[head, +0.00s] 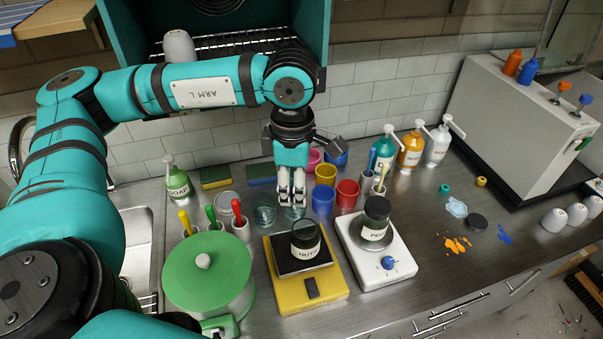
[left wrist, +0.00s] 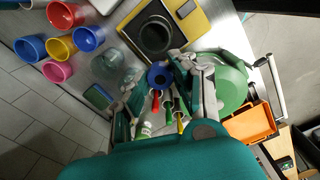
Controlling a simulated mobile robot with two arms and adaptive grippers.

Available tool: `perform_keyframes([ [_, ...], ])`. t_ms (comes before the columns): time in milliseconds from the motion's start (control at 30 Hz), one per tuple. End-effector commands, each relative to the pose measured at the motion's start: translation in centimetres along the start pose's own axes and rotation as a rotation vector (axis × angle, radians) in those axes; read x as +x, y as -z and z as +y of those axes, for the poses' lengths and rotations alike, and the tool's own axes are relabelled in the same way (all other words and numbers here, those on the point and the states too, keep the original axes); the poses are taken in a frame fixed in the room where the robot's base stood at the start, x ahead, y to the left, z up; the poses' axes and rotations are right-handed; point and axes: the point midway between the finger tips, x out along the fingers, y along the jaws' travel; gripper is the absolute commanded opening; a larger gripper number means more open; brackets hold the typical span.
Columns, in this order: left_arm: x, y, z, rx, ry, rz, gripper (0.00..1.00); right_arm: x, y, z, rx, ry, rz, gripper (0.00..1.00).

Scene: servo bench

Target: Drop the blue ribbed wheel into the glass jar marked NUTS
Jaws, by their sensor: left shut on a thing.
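My left gripper (head: 292,203) points down over the bench, behind the yellow scale. In the left wrist view its fingers are closed around a blue wheel (left wrist: 159,76) with a dark hole in its middle. The wheel is hard to make out in the head view, hidden by the fingers. The glass jar marked NUTS (head: 306,241) stands upright on the yellow scale, in front and slightly right of the gripper. Its round dark mouth also shows in the left wrist view (left wrist: 156,35). The gripper is apart from the jar. My right gripper is out of view.
A second dark-topped jar (head: 375,220) stands on the white scale (head: 388,262). A green pot (head: 208,275) is left of the yellow scale (head: 330,290). Colored cups (head: 323,199) and a clear glass (head: 264,214) stand near the gripper. Teal and yellow wheels (head: 481,181) lie right.

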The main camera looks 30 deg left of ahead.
Motion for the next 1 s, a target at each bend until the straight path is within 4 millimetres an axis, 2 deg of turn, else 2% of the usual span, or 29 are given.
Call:
perform_keyframes([
  [33, 0.9, 0.0, 0.0, -0.001, 0.000, 0.001, 0.13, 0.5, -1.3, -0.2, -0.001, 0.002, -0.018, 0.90],
  [100, 1.7, 0.0, 0.0, -0.001, -0.001, 0.000, 0.13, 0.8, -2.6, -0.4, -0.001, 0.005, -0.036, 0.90],
  [167, 2.3, 0.0, 0.0, 0.000, -0.001, 0.001, 0.13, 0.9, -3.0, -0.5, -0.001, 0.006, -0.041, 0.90],
  [267, 3.0, 0.0, 0.0, 0.000, -0.001, -0.001, 0.13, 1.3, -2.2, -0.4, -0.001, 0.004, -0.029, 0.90],
  [400, 3.5, 0.0, 0.0, 0.000, -0.001, 0.000, 0.13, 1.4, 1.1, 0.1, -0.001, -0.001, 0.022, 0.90],
  [500, 3.5, 0.0, 0.1, 0.000, -0.002, -0.001, 0.13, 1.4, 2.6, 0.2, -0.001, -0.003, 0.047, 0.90],
  [667, 3.5, 0.0, 0.0, 0.000, -0.001, -0.001, 0.13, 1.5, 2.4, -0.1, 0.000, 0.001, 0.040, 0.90],
  [700, 3.5, 0.0, 0.0, 0.000, -0.001, -0.001, 0.29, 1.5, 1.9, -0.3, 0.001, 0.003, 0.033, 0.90],
  [800, 3.5, 0.0, 0.0, 0.000, -0.001, -0.001, 0.42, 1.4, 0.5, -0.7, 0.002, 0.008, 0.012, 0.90],
  [900, 3.5, 0.0, 0.0, 0.000, -0.001, -0.001, 0.53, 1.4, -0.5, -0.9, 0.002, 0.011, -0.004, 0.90],
  [1000, 3.5, 0.0, 0.0, 0.000, -0.001, -0.001, 0.53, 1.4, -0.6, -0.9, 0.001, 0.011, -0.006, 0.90],
])
